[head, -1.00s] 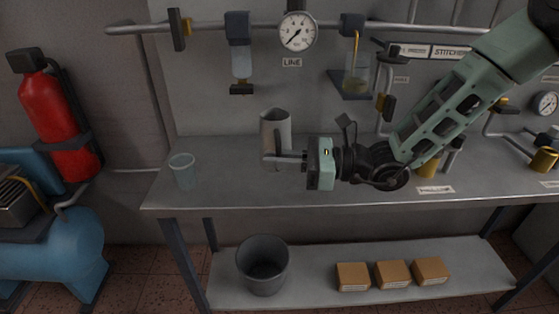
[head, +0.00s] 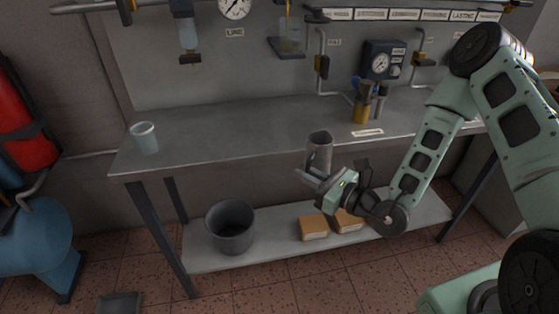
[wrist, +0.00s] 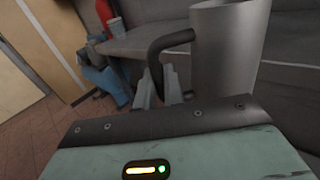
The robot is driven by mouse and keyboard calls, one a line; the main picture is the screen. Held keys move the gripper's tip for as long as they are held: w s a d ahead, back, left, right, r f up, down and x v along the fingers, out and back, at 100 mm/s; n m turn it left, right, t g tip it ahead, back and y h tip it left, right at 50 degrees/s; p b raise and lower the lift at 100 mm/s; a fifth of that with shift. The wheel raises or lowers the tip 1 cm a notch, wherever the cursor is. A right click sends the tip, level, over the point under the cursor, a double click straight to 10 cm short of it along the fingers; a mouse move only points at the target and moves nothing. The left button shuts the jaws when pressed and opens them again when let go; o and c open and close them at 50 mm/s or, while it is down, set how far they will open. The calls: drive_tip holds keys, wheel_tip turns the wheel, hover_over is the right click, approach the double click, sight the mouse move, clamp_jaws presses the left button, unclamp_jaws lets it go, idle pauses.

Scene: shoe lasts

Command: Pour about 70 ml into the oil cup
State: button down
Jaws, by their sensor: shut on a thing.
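My gripper (head: 314,180) is shut on the handle of a grey metal jug (head: 319,148), in front of the bench's front edge. The jug looks about upright; its contents are hidden. In the wrist view the jug (wrist: 228,60) stands large at the upper right, its dark handle (wrist: 172,40) between my fingers (wrist: 160,88). A clear, pale cup (head: 144,138) stands on the bench's left end, well left of the jug. A glass vessel (head: 290,38) with a yellowish tube sits on a wall bracket at the back. I cannot tell which of these is the oil cup.
The grey bench top (head: 230,130) is mostly clear between cup and jug. Yellow and dark fittings (head: 362,105) stand at its back right. A bucket (head: 230,228) and cardboard boxes (head: 313,228) are on the lower shelf. A red extinguisher (head: 22,125) is at left.

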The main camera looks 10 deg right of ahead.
drive_tip(key=s+d+f+m+t+h, duration=0.3)
drive_tip(key=d+f+m+h, duration=0.4)
drive_tip(key=d+f+h, duration=0.3)
drive_tip(key=d+f, duration=0.2)
drive_tip(key=d, duration=0.1)
drive_tip(key=shift+s+d+t+h, duration=0.25)
drive_tip(key=shift+s+t+h, duration=0.05)
drive_tip(key=shift+s+h, duration=0.1)
